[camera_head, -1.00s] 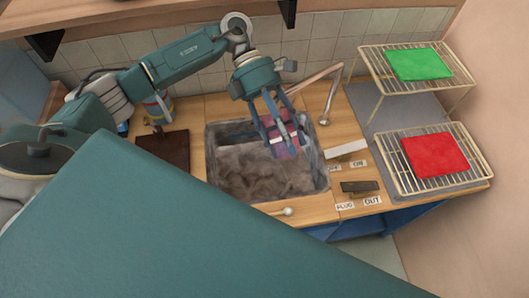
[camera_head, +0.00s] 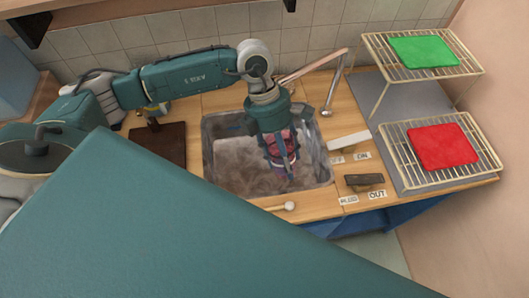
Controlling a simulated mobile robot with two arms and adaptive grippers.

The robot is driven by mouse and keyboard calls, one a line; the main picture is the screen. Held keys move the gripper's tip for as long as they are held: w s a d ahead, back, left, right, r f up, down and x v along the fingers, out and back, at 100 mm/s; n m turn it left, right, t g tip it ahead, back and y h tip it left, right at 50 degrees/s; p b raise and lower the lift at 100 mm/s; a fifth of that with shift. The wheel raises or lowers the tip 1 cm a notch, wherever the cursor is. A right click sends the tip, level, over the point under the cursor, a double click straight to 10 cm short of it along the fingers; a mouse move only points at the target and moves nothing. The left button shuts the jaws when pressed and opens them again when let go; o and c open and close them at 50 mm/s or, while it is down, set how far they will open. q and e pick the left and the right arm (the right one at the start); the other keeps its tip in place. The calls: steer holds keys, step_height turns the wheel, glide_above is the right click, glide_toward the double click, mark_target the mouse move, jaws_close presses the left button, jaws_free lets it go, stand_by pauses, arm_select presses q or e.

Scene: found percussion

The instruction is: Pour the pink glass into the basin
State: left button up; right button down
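The pink glass (camera_head: 283,148) is between the fingers of my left gripper (camera_head: 281,158), above the right part of the basin. The fingers close around its sides and partly hide it. Its exact tilt is hard to tell. The metal basin (camera_head: 207,165) is set in the wooden counter, with a greyish-brown, mottled surface inside. I cannot tell whether anything is flowing from the glass. My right gripper is not in view.
A faucet (camera_head: 333,92) stands behind the basin's right corner. A white block (camera_head: 348,140) and a dark block (camera_head: 364,180) lie right of it, near labels. A white-tipped stick (camera_head: 288,206) lies in front. Wire racks hold a green cloth (camera_head: 424,51) and a red cloth (camera_head: 442,146).

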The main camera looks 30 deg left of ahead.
mark_target(271, 158)
arm_select(q)
step_height(271, 158, down, 6)
steer(key=s+d+t+y+b, duration=0.1)
steer(key=t+y+b, duration=0.2)
steer(key=y+b, duration=0.1)
steer(key=shift+b, duration=0.85)
steer(key=shift+d+r, duration=0.1)
steer(key=shift+a+r+m, duration=0.2)
steer(key=shift+a+m, duration=0.05)
steer(key=shift+m, duration=0.35)
steer(key=a+r+m, duration=0.1)
steer(key=m, duration=0.3)
steer(key=a+r+m, duration=0.1)
steer(key=r+m, duration=0.1)
steer(key=m, duration=0.1)
steer(key=a+r+m+g, duration=0.1)
steer(key=a+r+m, duration=0.1)
steer(key=m, duration=0.2)
steer(key=shift+m+h, duration=0.3)
steer(key=shift+h, duration=0.1)
steer(key=s+a+r+m+g+y, duration=0.1)
steer(key=a+r+m, duration=0.2)
steer(key=m, duration=1)
steer(key=shift+s+r+b, duration=0.4)
steer(key=shift+r+b, duration=0.05)
steer(key=shift+r, duration=1.25)
steer(key=shift+a, duration=0.1)
